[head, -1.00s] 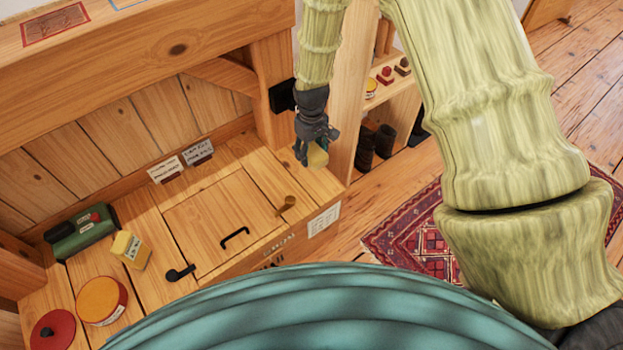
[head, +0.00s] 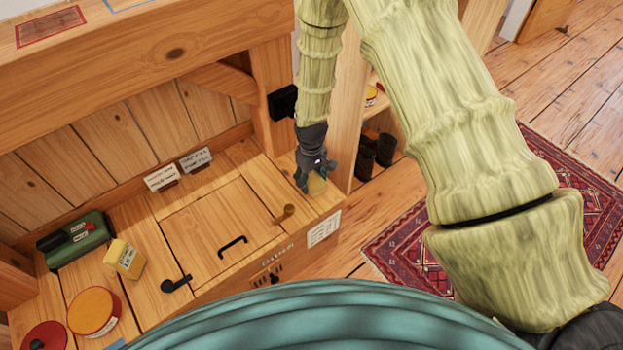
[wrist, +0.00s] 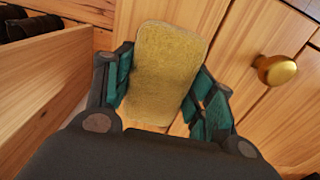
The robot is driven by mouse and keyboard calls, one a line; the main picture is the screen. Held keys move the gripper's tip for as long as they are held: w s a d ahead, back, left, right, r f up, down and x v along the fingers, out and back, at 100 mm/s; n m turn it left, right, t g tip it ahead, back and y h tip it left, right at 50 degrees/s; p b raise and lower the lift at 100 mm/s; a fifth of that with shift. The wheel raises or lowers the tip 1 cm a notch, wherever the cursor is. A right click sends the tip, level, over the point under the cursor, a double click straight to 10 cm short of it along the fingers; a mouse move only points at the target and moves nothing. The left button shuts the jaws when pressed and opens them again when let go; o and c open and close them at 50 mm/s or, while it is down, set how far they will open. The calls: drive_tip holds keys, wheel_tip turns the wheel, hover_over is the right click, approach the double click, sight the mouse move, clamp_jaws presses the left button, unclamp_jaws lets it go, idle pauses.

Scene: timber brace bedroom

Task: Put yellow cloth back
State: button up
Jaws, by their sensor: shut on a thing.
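My gripper (head: 316,180) is shut on the yellow cloth (head: 316,185), at the right end of the wooden bench top. In the wrist view the cloth (wrist: 168,68) is a flat, rounded, mustard-yellow pad between the green-padded fingers of my gripper (wrist: 165,90). Wooden boards show behind it; I cannot tell whether the cloth touches them. My gripper hides part of the cloth in the head view.
A brass knob (wrist: 277,69) stands right of the cloth. The bench top (head: 205,225) holds a hatch with a black handle (head: 232,244), a yellow block (head: 125,258), a green box (head: 75,240) and round tins. A wooden upright (head: 347,130) rises beside my gripper.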

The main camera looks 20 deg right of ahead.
sight(311, 177)
drive_tip(key=shift+f, duration=0.1)
drive_tip(key=o, duration=1)
drive_tip(key=shift+c, duration=0.2)
wheel_tip(311, 177, up, 12)
drive_tip(key=p, duration=0.3)
drive_tip(key=s+d+f+m, duration=0.2)
drive_tip(key=s+f, duration=1)
drive_tip(key=s, duration=0.4)
drive_tip(key=s+f+m, duration=0.1)
drive_tip(key=s+f, duration=0.1)
drive_tip(key=s, duration=0.8)
drive_tip(key=s+d+f+m, duration=0.1)
drive_tip(key=s+f, duration=0.1)
drive_tip(key=s, duration=0.8)
drive_tip(key=shift+s+d+f, duration=0.15)
drive_tip(key=shift+d+f, duration=0.05)
drive_tip(key=shift+d, duration=0.05)
